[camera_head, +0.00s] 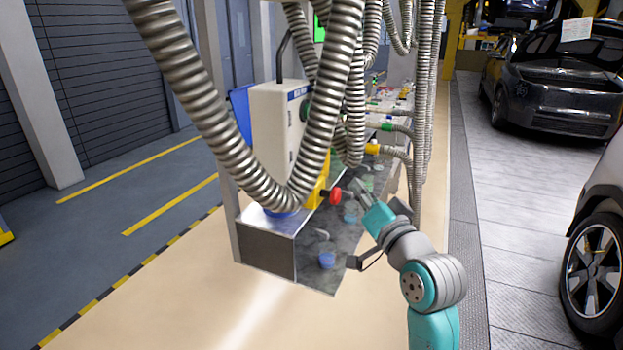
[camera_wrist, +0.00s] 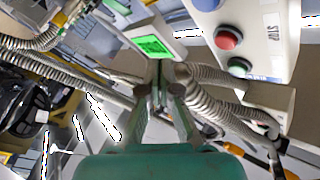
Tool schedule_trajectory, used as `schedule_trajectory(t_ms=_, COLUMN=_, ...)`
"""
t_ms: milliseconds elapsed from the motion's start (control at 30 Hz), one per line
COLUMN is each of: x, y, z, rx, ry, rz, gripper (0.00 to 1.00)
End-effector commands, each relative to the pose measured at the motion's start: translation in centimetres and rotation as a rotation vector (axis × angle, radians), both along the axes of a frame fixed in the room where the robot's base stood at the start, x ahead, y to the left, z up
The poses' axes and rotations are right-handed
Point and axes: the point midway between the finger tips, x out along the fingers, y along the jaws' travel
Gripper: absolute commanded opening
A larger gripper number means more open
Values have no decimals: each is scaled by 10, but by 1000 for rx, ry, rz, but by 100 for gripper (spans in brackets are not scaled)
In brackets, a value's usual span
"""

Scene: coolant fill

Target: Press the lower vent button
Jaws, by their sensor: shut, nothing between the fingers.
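My gripper (camera_wrist: 161,88) is shut and empty; its fingertips meet in the middle of the wrist view. To their upper right is a pale panel (camera_wrist: 273,50) with a red button (camera_wrist: 228,38), a green button (camera_wrist: 240,66) and part of a blue one (camera_wrist: 207,4). A "STOP" label is beside the red one. I cannot tell which is the lower vent button. The fingertips appear apart from the panel buttons. In the head view my gripper (camera_head: 357,188) is beside a red knob (camera_head: 335,196) on a yellow block (camera_head: 316,193), right of a white cabinet (camera_head: 272,130).
Ribbed metal hoses (camera_head: 190,80) hang in front of the cabinet and cross the wrist view. A lit green screen (camera_wrist: 153,45) is just beyond my fingertips. Open floor lies left; cars stand right.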

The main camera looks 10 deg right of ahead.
Motion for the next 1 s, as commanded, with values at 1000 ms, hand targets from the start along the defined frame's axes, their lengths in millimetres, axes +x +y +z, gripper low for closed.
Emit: schedule_trajectory(t_ms=1000, x=40, y=55, z=0, rx=0, ry=0, rz=0, gripper=0)
